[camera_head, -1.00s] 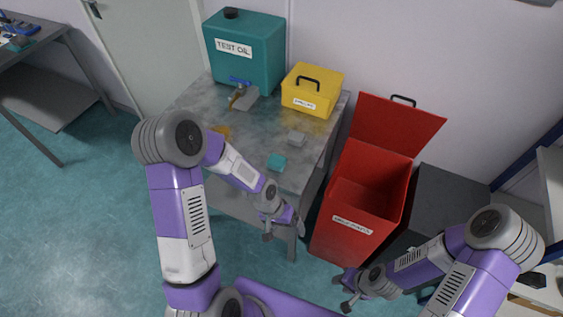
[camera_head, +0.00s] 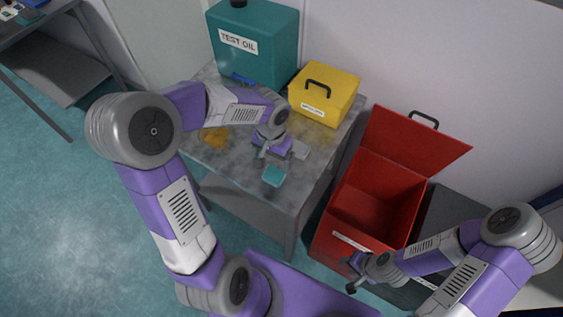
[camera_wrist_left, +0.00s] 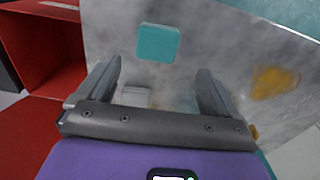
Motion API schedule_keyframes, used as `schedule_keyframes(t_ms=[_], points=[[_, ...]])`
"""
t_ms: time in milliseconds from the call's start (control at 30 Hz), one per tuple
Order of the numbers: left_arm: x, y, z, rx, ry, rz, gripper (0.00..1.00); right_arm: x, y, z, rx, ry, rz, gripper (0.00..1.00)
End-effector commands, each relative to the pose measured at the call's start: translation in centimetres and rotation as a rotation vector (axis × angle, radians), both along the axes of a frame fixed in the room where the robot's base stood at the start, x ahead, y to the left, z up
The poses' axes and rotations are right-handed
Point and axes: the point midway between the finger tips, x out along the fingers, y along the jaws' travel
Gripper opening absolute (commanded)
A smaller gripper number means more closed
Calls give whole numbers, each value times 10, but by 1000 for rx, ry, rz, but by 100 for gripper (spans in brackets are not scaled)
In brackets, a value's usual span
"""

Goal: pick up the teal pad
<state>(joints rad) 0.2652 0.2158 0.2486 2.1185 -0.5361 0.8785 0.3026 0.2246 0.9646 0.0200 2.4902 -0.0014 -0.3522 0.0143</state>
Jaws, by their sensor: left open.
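The teal pad (camera_head: 273,176) lies flat on the grey metal table (camera_head: 225,166), near its front edge. It also shows in the left wrist view (camera_wrist_left: 158,43), ahead of the fingertips and between their lines. My left gripper (camera_head: 273,154) is over the table, just behind the pad in the head view. It is open and empty, with its fingers (camera_wrist_left: 157,85) apart in the left wrist view. My right gripper (camera_head: 350,277) is in front of the red bin, away from the table; its finger gap is too small to make out.
A light grey block (camera_wrist_left: 134,96) lies near the pad, and an amber stain (camera_head: 215,137) is on the tabletop. A teal oil container (camera_head: 253,62) and a yellow box (camera_head: 324,93) stand at the back. An open red bin (camera_head: 370,207) stands right of the table.

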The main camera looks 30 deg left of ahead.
Motion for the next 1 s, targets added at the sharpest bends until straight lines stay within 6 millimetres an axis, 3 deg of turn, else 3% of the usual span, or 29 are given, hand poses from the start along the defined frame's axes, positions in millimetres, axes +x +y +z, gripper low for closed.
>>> schedule_keyframes(t_ms=[500,833,1000], points=[[-4,-5,-68,-3,5,0,94,0,0,-17,0,1,0,38],[-4,-5,-73,-3,2,0,94,0,0,-17,0,0,0,38],[-4,-5,-73,-3,2,0,68,0,0,-17,0,1,0,38]])
